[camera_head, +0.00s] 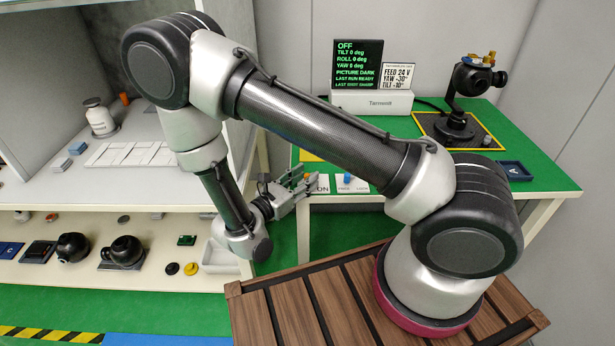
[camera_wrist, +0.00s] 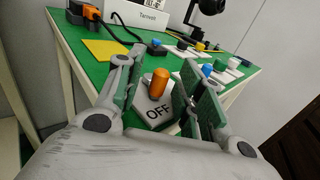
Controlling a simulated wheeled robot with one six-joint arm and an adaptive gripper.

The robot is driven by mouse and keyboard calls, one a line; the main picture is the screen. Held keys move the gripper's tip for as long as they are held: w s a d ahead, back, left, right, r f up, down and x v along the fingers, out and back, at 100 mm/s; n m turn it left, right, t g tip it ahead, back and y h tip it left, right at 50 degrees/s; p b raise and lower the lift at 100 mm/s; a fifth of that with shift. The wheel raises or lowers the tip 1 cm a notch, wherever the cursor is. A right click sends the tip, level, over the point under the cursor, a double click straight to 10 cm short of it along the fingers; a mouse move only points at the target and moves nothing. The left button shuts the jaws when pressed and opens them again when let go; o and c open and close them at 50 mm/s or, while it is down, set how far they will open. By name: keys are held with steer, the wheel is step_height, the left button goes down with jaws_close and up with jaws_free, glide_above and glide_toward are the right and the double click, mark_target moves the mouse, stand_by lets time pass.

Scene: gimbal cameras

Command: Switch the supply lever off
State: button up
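The supply lever (camera_wrist: 158,82) is a short orange cylinder standing on a pale plate (camera_wrist: 157,112) marked OFF on the side nearest the wrist camera. The head view shows ON on the plate's other side (camera_head: 322,184). My gripper (camera_wrist: 153,76) is open, with one finger on each side of the lever in the wrist view. I cannot tell whether either finger touches it. In the head view my gripper (camera_head: 296,186) is at the green table's left front edge, with the lever partly hidden by its fingers.
A display (camera_head: 358,64) reading OFF and PICTURE DARK stands on the green table (camera_head: 420,150). A gimbal camera (camera_head: 470,85) stands at the right. A blue knob (camera_head: 347,177) is near the lever. A yellow patch (camera_wrist: 105,49) lies left. Shelves (camera_head: 100,195) stand left.

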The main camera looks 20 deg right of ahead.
steer(key=v, duration=1)
steer(key=shift+s+a, duration=0.15)
steer(key=d+r+m+g+y, duration=0.6)
steer(key=d+r+m+g, duration=0.6)
steer(key=d+r, duration=0.5)
steer(key=s+d+r+m+t+y, duration=0.7)
steer(key=s+d+r+m+y, duration=0.1)
steer(key=s+r+m, duration=0.4)
steer(key=shift+s+r+y, duration=0.75)
steer(key=shift+r+y, duration=0.05)
steer(key=shift+d, duration=0.1)
